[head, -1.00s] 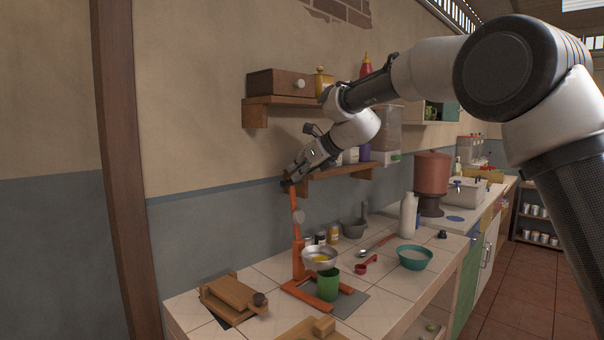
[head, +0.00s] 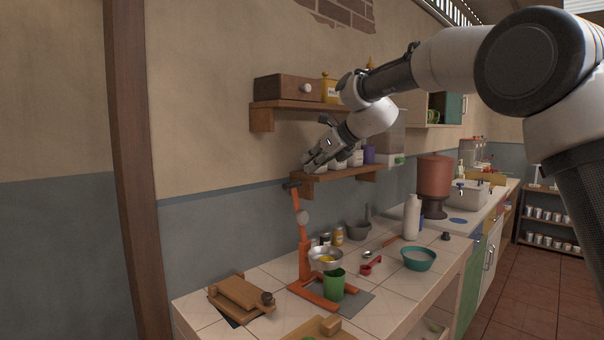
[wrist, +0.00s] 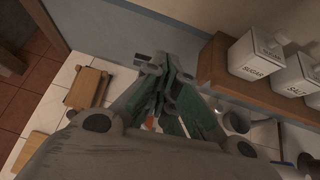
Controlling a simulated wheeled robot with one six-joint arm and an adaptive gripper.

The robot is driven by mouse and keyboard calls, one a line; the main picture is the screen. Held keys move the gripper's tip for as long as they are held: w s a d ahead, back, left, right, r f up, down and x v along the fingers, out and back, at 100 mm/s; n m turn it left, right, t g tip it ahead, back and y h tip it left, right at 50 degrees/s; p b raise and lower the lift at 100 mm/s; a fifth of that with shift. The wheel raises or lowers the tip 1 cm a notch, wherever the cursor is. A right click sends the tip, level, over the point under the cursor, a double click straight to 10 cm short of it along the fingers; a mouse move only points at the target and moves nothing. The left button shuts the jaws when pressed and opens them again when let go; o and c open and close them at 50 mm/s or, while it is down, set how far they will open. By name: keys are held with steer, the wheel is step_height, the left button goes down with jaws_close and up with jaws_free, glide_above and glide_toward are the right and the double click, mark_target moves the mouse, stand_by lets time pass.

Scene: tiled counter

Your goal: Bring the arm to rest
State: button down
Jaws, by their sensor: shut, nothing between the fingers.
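My gripper (head: 310,166) is shut and empty. In the head view it is up in the air near the wall, just in front of the lower wall shelf (head: 350,174) and above the top of the orange press stand (head: 304,250). In the wrist view my gripper (wrist: 158,75) points toward the wall and hides most of the stand below; only a small orange patch shows. My arm reaches in from the right of the head view, bent at the elbow.
The upper shelf (head: 290,104) holds a drawer box and a yellow tin. White canisters (wrist: 251,56) stand close to the right of my gripper.

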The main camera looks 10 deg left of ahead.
step_height(320, 180, up, 8)
steer(key=w+a+n, duration=0.1)
steer(key=a+n, duration=0.1)
steer(key=n, duration=0.2)
steer(key=s+d+f+n+g+h, duration=0.25)
steer(key=d+f+n, duration=0.35)
steer(key=f+n, duration=0.4)
steer(key=s+d+f+n+h, duration=0.2)
steer(key=s+d+f+n, duration=0.35)
steer(key=s+d, duration=0.4)
steer(key=s+d+f+n+h, duration=0.2)
steer(key=s+d+f, duration=0.1)
steer(key=s+d, duration=1.2)
steer(key=s+d+f+n+h, duration=0.2)
steer(key=s+d+f+n, duration=0.1)
steer(key=s+d, duration=1.3)
steer(key=shift+s+d+f+t+h, duration=0.15)
steer(key=shift+d+f+t+h, duration=0.2)
steer(key=shift+f, duration=0.15)
